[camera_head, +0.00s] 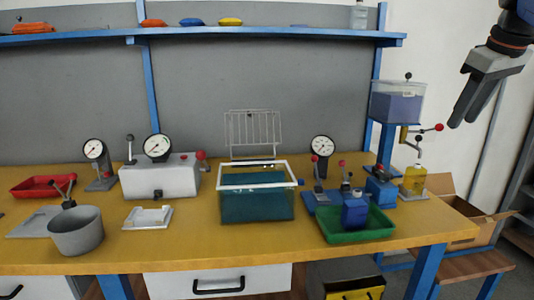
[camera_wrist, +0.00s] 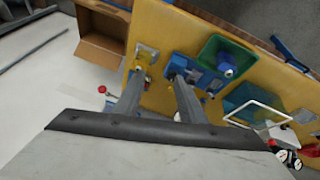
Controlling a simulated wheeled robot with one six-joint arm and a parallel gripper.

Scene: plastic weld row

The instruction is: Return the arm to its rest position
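My gripper (camera_head: 461,113) hangs at the upper right in the head view, pointing down and left. It is in the air in front of the white wall, right of the clear bin and clear of the bench. In the wrist view my gripper (camera_wrist: 158,80) shows two grey fingers apart, with nothing held between them. The upper arm is cut off by the frame edge.
The yellow bench (camera_head: 190,247) carries a teal tank (camera_head: 257,207), a green tray (camera_head: 338,236), gauges and a grey pot (camera_head: 76,237). A clear bin (camera_head: 397,103) stands on a blue post near my gripper. An open cardboard box (camera_head: 470,215) is at the right.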

